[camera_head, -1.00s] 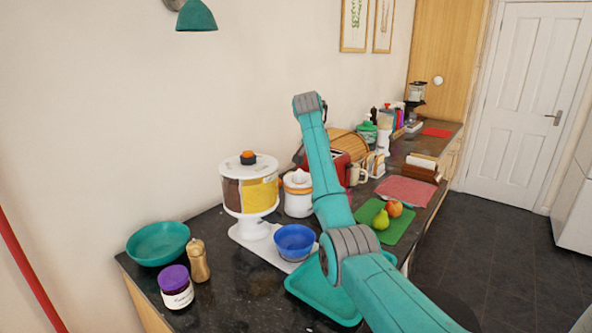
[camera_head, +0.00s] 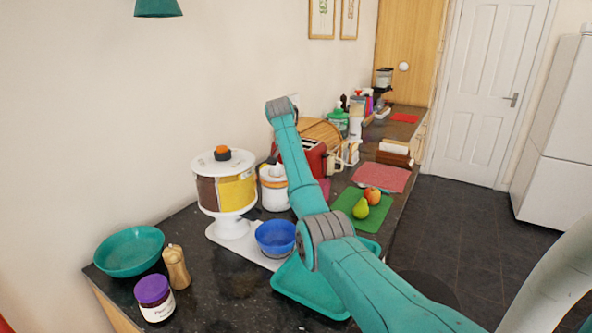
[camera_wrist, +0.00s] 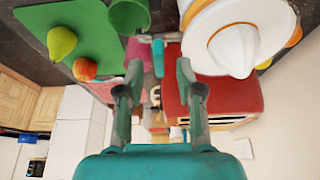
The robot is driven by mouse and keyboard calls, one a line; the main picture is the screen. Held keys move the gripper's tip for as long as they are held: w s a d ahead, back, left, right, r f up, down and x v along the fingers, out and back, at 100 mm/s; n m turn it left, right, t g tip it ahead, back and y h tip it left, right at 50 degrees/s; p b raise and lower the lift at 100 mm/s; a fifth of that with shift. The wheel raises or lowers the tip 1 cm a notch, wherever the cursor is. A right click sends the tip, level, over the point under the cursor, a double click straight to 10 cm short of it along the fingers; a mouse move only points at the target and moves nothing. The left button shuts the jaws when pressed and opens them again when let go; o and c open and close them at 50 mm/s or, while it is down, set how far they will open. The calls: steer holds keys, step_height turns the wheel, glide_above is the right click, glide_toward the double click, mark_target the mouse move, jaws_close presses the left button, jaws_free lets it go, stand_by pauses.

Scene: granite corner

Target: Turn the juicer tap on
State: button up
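The juicer (camera_head: 274,190) is white with an orange band and a cone top. It stands on the counter behind my arm, beside the cereal dispenser. In the wrist view the juicer (camera_wrist: 238,42) fills the upper right. A grey spout reaches left from it, with a small teal tap lever (camera_wrist: 158,57) on it. My gripper (camera_wrist: 160,70) is open and empty, with the lever showing between its fingertips. I cannot tell whether the fingers touch it. A green cup (camera_wrist: 128,16) is near the spout. My arm hides the gripper, tap and cup in the head view.
The cereal dispenser (camera_head: 225,184) has a blue bowl (camera_head: 276,237) beneath it. A red toaster (camera_head: 306,158) stands behind the juicer. A green board (camera_head: 346,204) with a pear and an apple lies to the right. A teal tray (camera_head: 300,286) sits in front.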

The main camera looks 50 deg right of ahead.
steer(key=shift+x, duration=0.75)
jaws_close()
